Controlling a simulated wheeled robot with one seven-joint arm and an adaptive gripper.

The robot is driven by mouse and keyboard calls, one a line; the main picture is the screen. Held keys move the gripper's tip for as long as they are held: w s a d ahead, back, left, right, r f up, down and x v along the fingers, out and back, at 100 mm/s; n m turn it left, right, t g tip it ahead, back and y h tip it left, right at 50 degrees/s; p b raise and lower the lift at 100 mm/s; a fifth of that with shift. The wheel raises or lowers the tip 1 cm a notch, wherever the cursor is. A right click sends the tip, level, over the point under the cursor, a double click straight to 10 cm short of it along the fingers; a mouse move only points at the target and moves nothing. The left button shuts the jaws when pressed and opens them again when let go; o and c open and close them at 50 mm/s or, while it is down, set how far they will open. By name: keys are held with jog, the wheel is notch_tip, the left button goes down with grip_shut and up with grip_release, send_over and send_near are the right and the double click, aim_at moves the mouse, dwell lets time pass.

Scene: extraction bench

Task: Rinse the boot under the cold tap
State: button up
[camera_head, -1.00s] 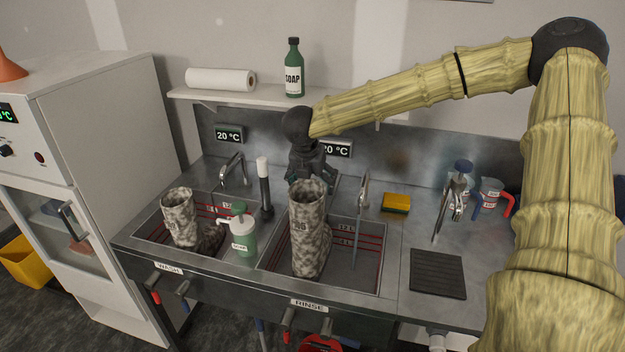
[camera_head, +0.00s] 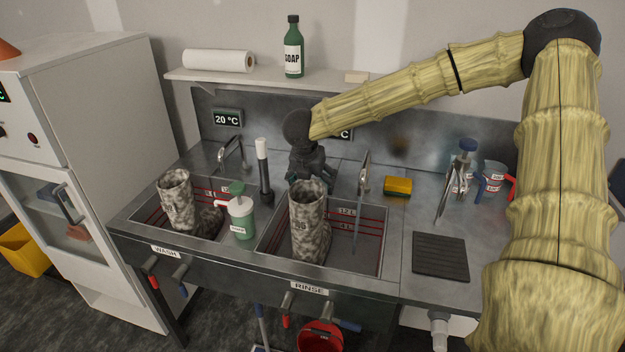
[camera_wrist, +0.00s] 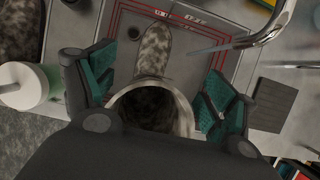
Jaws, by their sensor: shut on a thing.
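My gripper (camera_wrist: 158,100) is shut on the boot (camera_head: 309,222), a mottled grey-brown boot held upright by its shaft in the RINSE basin (camera_head: 366,259). The open top of the boot (camera_wrist: 150,108) shows between my finger pads in the wrist view, with its toe pointing away. A rinse tap (camera_head: 364,172) stands right of the boot. A thin bluish stream (camera_head: 355,230) falls from it, beside the boot; in the wrist view the stream (camera_wrist: 205,48) ends just right of the toe. I cannot tell whether the sole touches the basin floor.
A second mottled boot (camera_head: 176,203) stands in the WASH basin (camera_head: 150,230). A green pump bottle (camera_head: 241,216) and a dark upright brush-like tool (camera_head: 264,170) stand between basins.

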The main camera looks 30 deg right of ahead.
jog(key=shift+s+d+p, duration=0.15)
jog(key=shift+d+p, duration=0.05)
jog(key=shift+p, duration=0.1)
jog(key=s+d+p, duration=0.6)
jog(key=s+d, duration=0.2)
jog(key=s, duration=0.1)
jog(key=shift+s+p, duration=0.25)
jog(key=shift+p, duration=0.1)
dwell(0.5)
jog(key=shift+s+d+p, duration=0.45)
jog(key=shift+s+p, duration=0.05)
jog(key=shift+p, duration=0.2)
dwell(0.7)
jog(key=shift+w+a+b, duration=0.45)
jog(key=shift+w+b, duration=0.05)
jog(key=shift+b, duration=0.05)
dwell(0.3)
jog(key=shift+w+a+b, duration=0.9)
jog(key=shift+w+a, duration=0.5)
jog(key=shift+w, duration=0.25)
jog(key=shift+w+a+b, duration=0.85)
jog(key=shift+w+a, duration=0.55)
jog(key=shift+w, duration=0.25)
jog(key=shift+w+a+b, duration=0.9)
jog(key=shift+w+a, duration=0.5)
jog(key=shift+w, duration=0.25)
